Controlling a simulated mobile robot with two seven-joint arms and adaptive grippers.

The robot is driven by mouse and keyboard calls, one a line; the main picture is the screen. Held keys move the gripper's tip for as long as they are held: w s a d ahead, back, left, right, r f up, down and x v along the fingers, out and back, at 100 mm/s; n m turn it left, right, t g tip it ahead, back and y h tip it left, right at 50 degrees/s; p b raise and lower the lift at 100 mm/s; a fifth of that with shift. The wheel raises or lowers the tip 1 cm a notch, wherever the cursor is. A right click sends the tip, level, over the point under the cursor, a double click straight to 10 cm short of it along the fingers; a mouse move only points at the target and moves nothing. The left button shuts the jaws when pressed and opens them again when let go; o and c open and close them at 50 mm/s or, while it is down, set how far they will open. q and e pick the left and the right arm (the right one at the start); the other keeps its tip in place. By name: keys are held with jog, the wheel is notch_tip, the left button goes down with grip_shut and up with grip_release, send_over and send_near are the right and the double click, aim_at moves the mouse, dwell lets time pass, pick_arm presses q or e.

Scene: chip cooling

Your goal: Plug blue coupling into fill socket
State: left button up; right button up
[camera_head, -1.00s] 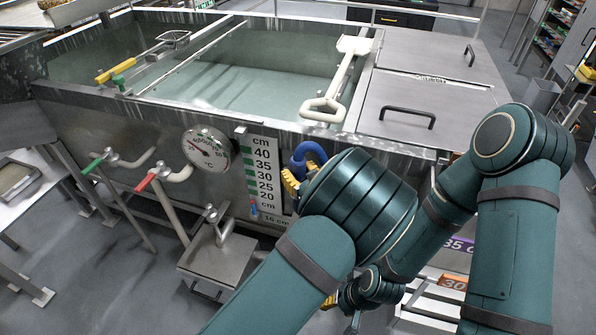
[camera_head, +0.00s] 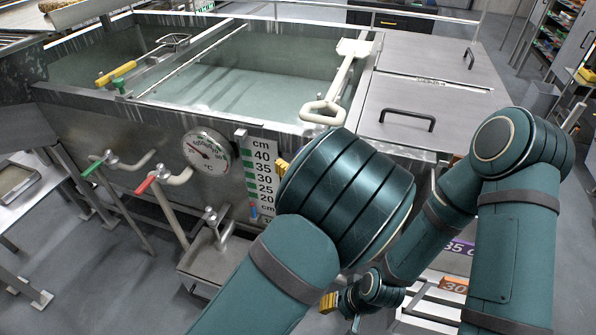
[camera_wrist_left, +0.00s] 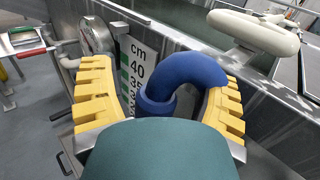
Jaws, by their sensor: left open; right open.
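The blue coupling (camera_wrist_left: 190,72), a thick blue bend with a collar, shows in the left wrist view in front of the tank wall and level scale. My left gripper (camera_wrist_left: 160,80) is open, with one yellow finger on each side of it. A clear gap shows at the left finger; I cannot tell whether the right finger touches it. I cannot make out the fill socket.
The steel tank (camera_head: 150,200) holds water, with a white paddle handle (camera_head: 323,112) over its front rim. The level scale (camera_head: 263,175), gauge (camera_head: 207,149), red-handled valve (camera_head: 146,184) and green-handled valve (camera_head: 93,167) line its front.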

pick_arm(q)
jog(key=shift+r, duration=2.1)
